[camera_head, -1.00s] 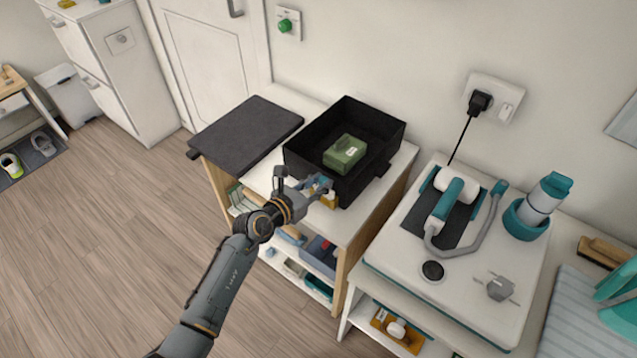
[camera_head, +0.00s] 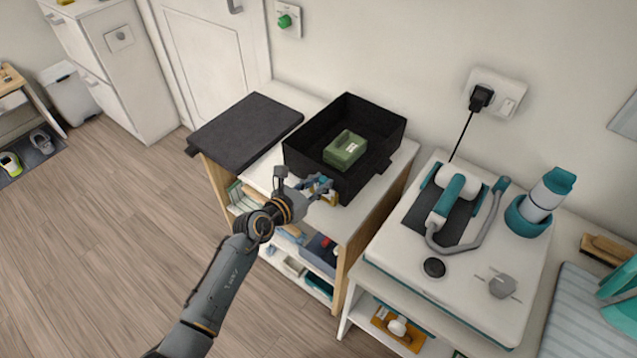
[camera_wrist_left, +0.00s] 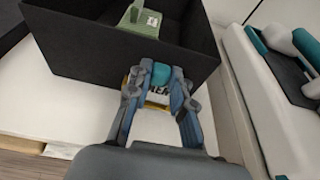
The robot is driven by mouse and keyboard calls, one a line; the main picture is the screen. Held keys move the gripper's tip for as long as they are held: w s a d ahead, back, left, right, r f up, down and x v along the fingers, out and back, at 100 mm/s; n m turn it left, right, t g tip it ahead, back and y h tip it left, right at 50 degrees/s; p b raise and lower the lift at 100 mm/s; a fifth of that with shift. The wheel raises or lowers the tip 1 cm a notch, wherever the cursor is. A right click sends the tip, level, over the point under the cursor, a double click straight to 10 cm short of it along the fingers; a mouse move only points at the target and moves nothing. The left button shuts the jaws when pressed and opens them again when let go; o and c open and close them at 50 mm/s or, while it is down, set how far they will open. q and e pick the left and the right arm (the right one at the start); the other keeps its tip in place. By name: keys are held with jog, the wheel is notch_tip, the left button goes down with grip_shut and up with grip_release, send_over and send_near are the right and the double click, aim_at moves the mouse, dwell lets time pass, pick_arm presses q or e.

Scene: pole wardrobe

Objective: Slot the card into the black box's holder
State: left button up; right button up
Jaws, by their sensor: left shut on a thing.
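The black box (camera_head: 301,163) stands open on top of the shelf unit; its front wall also shows in the left wrist view (camera_wrist_left: 85,52). My left gripper (camera_head: 322,185) is at the outside of that front wall, with its fingers pointing at it. The fingers hide part of the card. My right gripper is not in view.
A green box (camera_head: 345,148) sits inside the black box. A dark flat lid (camera_head: 246,131) lies left of it on the shelf unit (camera_head: 265,172). A white counter (camera_head: 400,232) with teal-and-white equipment stands to the right.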

pick_arm(q)
jog(key=shift+f, duration=0.45)
dwell(0.5)
jog(key=o, duration=0.9)
jog(key=shift+o, duration=0.2)
jog(key=v, duration=1.2)
jog(key=s+a+f+n+y, duration=0.2)
jog(key=s+a+f+n, duration=0.15)
jog(key=f+n, duration=0.6)
jog(key=s+a+f+n+g+y, duration=0.1)
jog(key=s+a+f+n+y, duration=0.2)
jog(key=f+n, duration=0.6)
jog(key=s+a+f+n+y, duration=0.1)
jog(key=s+a+f+n, duration=0.3)
jog(key=f+n, duration=0.5)
jog(key=s+a+f+n+g+y, duration=0.1)
jog(key=s+f+n+g, duration=0.2)
jog(key=s+f, duration=0.3)
jog(key=s+a+f+n+g+y, duration=0.1)
jog(key=s+f+n, duration=0.5)
jog(key=s, duration=1)
jog(key=s+a+f+n+g+y, duration=0.1)
jog(key=s+a+f+n+g, duration=0.2)
jog(key=s+f, duration=0.4)
jog(key=s+n+g, duration=0.1)
jog(key=s+g, duration=0.1)
jog(key=s, duration=0.1)
jog(key=shift+s+f+n+g, duration=0.3)
jog(key=shift+s+f+n, duration=0.05)
jog(key=shift+s, duration=0.05)
